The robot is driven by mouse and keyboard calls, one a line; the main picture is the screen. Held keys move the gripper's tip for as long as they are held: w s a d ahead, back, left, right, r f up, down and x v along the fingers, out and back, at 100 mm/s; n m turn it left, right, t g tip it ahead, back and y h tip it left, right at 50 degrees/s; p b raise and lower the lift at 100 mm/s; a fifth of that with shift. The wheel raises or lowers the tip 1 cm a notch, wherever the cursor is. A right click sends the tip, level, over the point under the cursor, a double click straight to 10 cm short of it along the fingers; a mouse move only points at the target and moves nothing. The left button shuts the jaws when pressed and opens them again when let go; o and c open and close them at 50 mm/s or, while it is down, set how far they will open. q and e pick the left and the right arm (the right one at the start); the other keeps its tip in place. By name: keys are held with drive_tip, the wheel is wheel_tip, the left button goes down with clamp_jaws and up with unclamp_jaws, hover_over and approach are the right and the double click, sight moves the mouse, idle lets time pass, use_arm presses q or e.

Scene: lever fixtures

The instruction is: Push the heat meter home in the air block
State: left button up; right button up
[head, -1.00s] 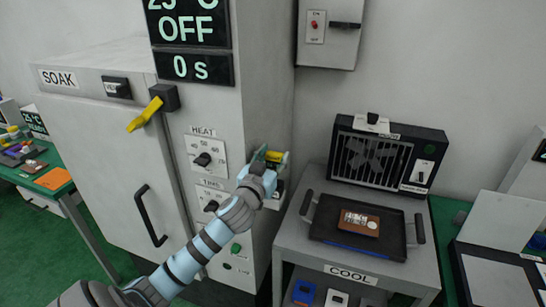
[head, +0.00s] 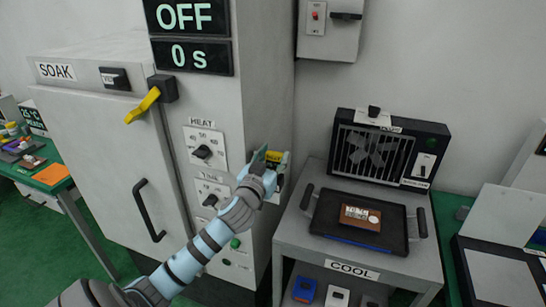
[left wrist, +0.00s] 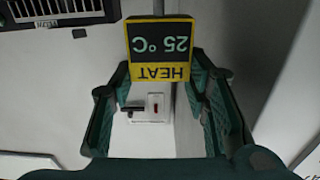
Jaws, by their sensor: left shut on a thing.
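The heat meter (left wrist: 160,48) is a small yellow-edged box with a dark screen reading 25 °C and a HEAT label, upside down in the left wrist view. In the head view its yellow body (head: 273,156) shows at the oven's right side. My left gripper (head: 268,160) is shut on it, with fingers on both sides of it in the left wrist view (left wrist: 160,80). A grey stem rises behind the meter there. I cannot pick out the air block for certain; a pale part beneath the gripper is mostly hidden. My right gripper is not in view.
The SOAK oven (head: 105,140), with a yellow lever (head: 143,105), stands left of the gripper. Right of it is the COOL cart (head: 300,225) with a black tray (head: 325,220) and a fan unit (head: 375,155). A switch box (head: 328,25) hangs above.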

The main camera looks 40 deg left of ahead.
use_arm(q)
drive_tip(key=shift+f+b, duration=0.3)
drive_tip(key=shift+f, duration=0.1)
drive_tip(key=o, duration=1.2)
drive_tip(key=shift+s, duration=0.1)
drive_tip(key=v, duration=1.2)
